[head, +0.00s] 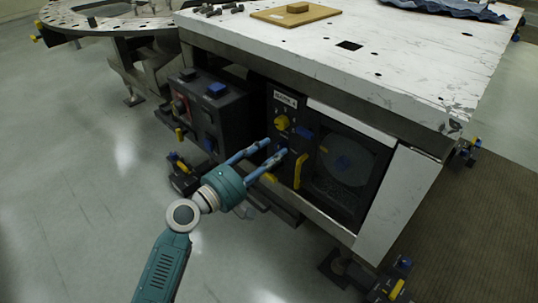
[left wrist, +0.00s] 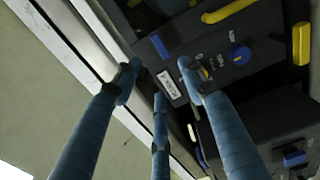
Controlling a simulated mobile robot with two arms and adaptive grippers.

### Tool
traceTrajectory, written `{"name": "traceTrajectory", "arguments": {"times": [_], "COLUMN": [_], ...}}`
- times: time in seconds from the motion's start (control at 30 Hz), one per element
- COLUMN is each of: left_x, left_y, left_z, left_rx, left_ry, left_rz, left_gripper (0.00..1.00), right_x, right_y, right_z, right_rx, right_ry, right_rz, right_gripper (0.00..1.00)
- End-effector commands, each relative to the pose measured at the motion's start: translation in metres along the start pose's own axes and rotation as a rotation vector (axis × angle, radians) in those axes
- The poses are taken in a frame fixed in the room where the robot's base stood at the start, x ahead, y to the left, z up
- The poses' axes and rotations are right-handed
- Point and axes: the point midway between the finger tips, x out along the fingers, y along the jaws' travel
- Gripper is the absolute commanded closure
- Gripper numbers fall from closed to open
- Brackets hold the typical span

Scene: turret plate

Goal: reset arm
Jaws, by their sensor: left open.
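My left gripper (head: 274,148) is open and empty, with its blue fingers pointing at the dark control panel (head: 285,103) under the white table. It also shows in the left wrist view (left wrist: 158,75), where the fingers are spread and nothing is between them. The panel carries a yellow knob (head: 282,122), a blue button (head: 304,132) and a yellow handle (head: 300,170). The fingertips overlap the panel's lower left part in the head view; I cannot tell if they touch it. In the left wrist view a blue knob (left wrist: 239,55) is right of the fingertips. My right gripper is not in view.
The worn white table (head: 400,55) holds bolts, a wooden board (head: 272,15) and blue cloth (head: 445,7). A dark box (head: 225,112) with a blue knob stands left of the panel. A round plate table (head: 75,22) is at upper left. Floor at lower left is clear.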

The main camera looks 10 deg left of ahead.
Motion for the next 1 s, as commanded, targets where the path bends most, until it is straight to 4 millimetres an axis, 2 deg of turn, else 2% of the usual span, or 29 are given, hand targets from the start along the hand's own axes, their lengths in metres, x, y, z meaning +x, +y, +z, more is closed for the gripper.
{"name": "traceTrajectory", "arguments": {"times": [0.47,0.57,0.67,0.77,0.8,0.9,1.0], "left_x": [-0.001,-0.005,-0.017,-0.043,-0.057,-0.099,-0.148], "left_y": [-0.001,-0.017,-0.058,-0.120,-0.147,-0.210,-0.265], "left_z": [0.000,0.006,0.019,0.038,0.045,0.062,0.075], "left_rx": [0.002,0.039,0.137,0.288,0.355,0.513,0.660], "left_ry": [0.000,-0.008,-0.031,-0.079,-0.105,-0.186,-0.281], "left_rz": [-0.003,-0.042,-0.144,-0.306,-0.380,-0.562,-0.739], "left_gripper": [0.58,0.58,0.58,0.58,0.58,0.58,0.58], "right_x": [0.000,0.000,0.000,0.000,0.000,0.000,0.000], "right_y": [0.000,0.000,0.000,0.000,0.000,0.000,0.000], "right_z": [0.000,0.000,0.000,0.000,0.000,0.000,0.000], "right_rx": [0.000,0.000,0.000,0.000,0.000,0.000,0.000], "right_ry": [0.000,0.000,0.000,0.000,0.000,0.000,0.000], "right_rz": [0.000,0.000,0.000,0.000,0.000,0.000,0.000], "right_gripper": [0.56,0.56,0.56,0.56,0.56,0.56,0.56]}}
